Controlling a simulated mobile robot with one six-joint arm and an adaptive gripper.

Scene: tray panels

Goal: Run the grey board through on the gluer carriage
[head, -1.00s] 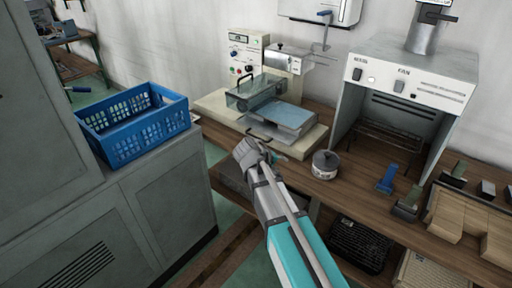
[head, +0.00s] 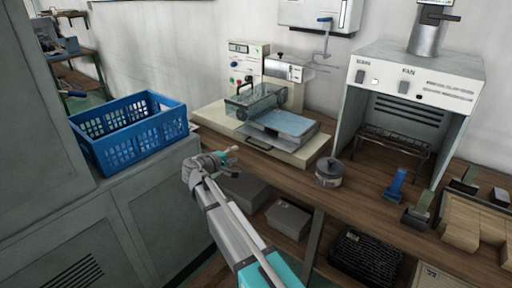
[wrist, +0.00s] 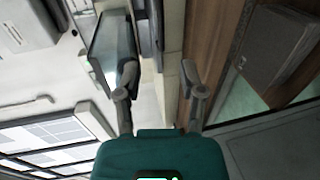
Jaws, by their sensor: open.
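The gluer (head: 268,72) stands on the bench with a cream base, a control box and a clear guard (head: 255,98). Its carriage (head: 296,144) sticks out to the right of the guard, bearing a flat blue-grey sheet (head: 283,124) that may be the grey board. A dark curved handle (head: 258,143) sits at the carriage's front. My gripper (head: 228,158) is open and empty, in front of and left of the handle, apart from it. In the wrist view my gripper's fingers (wrist: 160,92) are spread, with the guard (wrist: 112,45) beyond.
A blue crate (head: 130,128) stands on the grey cabinet at left. A lidded pot (head: 329,172) is right of the gluer. A fan hood (head: 415,75), blue and green blocks and cardboard pieces (head: 470,222) fill the right. Grey boxes (head: 288,218) lie on the shelf below.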

